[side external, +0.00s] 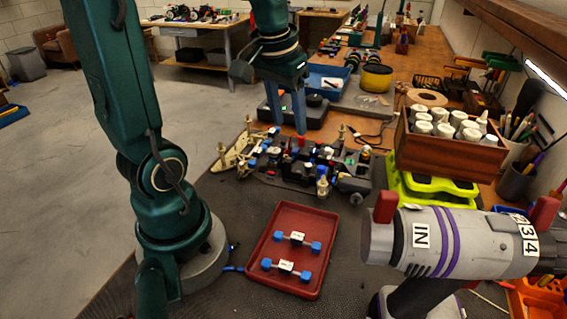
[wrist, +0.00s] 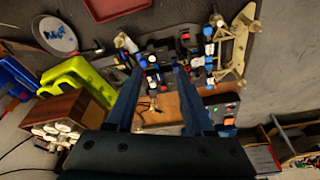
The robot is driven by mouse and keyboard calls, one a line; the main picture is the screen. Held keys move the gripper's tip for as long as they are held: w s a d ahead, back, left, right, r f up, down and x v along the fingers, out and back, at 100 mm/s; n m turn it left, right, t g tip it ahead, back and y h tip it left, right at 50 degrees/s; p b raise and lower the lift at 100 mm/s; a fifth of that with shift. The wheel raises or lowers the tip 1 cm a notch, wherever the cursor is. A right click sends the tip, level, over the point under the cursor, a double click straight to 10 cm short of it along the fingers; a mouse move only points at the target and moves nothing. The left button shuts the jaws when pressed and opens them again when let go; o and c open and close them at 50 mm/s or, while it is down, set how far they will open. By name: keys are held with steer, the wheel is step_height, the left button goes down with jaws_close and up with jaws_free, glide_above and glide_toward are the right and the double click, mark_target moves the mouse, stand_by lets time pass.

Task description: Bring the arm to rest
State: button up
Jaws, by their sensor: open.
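My gripper (side external: 289,126) is open, fingers pointing down, above the far side of the RC car chassis (side external: 310,165). In the wrist view my gripper (wrist: 158,76) has its two blue fingers spread apart, and nothing is seen held between them. The car chassis (wrist: 165,55) shows beyond and between the fingertips, with many blue, white and black parts. It lies on the dark mat, with a beige bumper piece at its left end in the side view. Whether the fingertips touch the chassis is hard to tell.
A red tray (side external: 300,222) holding two blue-ended parts lies in front of the chassis. A green case (side external: 430,187) and a wooden box (side external: 445,155) of white bottles stand right. A large grey tool (side external: 470,243) fills the right foreground. A blue bin (side external: 325,78) stands behind my gripper.

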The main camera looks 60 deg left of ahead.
steer(key=s+d+m+t+h, duration=0.1)
steer(key=s+d+m+t, duration=0.2)
steer(key=s+d, duration=0.4)
steer(key=d+m, duration=0.1)
steer(key=d, duration=0.3)
steer(key=shift+d+r+m, duration=0.15)
steer(key=shift+d+m, duration=0.1)
steer(key=shift+m, duration=0.15)
stand_by(0.4)
